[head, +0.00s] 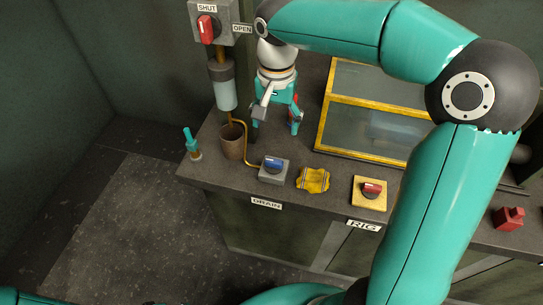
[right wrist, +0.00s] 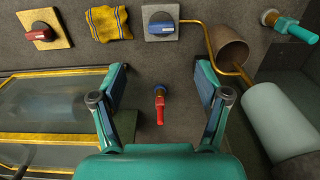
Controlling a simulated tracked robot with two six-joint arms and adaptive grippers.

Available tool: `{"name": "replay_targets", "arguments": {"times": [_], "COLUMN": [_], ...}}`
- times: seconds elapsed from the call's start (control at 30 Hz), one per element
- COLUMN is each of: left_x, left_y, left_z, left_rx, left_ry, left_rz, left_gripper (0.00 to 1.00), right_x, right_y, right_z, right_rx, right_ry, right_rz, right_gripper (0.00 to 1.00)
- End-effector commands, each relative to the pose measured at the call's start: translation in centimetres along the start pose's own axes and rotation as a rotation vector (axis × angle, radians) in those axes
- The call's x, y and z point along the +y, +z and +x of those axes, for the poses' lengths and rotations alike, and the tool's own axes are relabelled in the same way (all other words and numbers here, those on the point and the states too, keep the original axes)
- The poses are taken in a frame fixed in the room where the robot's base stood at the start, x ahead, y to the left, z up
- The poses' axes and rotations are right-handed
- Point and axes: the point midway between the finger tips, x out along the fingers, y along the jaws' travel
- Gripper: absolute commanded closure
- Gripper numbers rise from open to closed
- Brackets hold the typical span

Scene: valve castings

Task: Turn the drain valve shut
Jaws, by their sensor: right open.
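The drain valve (head: 273,164) is a grey block with a blue handle, above the DRAIN label (head: 266,203) at the bench's front edge. Its handle lies roughly left to right. In the right wrist view the valve (right wrist: 160,24) is at the top, beyond my fingertips. My right gripper (head: 276,126) is open and empty, pointing down behind the valve and apart from it. In the right wrist view its fingers (right wrist: 160,75) are spread on both sides of a small red-handled fitting (right wrist: 160,104), with nothing between the pads visibly touched. My left gripper is not in view.
A brass pipe (head: 246,148) runs from the valve to a brown cup (head: 231,141). A yellow cloth (head: 313,180) and a red RIG switch (head: 371,189) lie to the right. A yellow-framed glass case (head: 364,130) stands behind. A red lever (head: 207,28) on the wall box points toward SHUT.

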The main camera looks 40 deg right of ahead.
Motion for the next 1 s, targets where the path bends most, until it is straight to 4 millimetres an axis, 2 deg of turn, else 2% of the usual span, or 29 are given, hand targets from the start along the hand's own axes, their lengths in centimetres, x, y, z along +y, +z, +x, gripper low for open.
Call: {"name": "replay_targets", "arguments": {"times": [0.03, 0.3, 0.5, 0.7, 1.0], "left_x": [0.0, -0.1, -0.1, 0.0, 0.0], "left_y": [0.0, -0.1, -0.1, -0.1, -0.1], "left_z": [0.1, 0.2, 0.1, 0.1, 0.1], "left_rx": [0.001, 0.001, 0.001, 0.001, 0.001], "left_ry": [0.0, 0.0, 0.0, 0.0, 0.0], "left_rz": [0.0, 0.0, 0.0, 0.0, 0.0], "left_gripper": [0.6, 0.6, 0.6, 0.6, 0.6], "right_x": [0.0, -0.2, -0.2, -0.3, -0.3], "right_y": [0.0, 0.1, 0.1, 0.1, 0.1], "right_z": [1.2, 7.1, 10.9, 13.1, 13.7], "right_rx": [-0.003, -0.005, -0.004, -0.002, -0.001], "right_ry": [0.005, 0.005, 0.004, 0.001, -0.001], "right_rz": [-0.002, -0.007, -0.007, -0.007, -0.007], "right_gripper": [0.25, 0.25, 0.25, 0.25, 0.25]}}
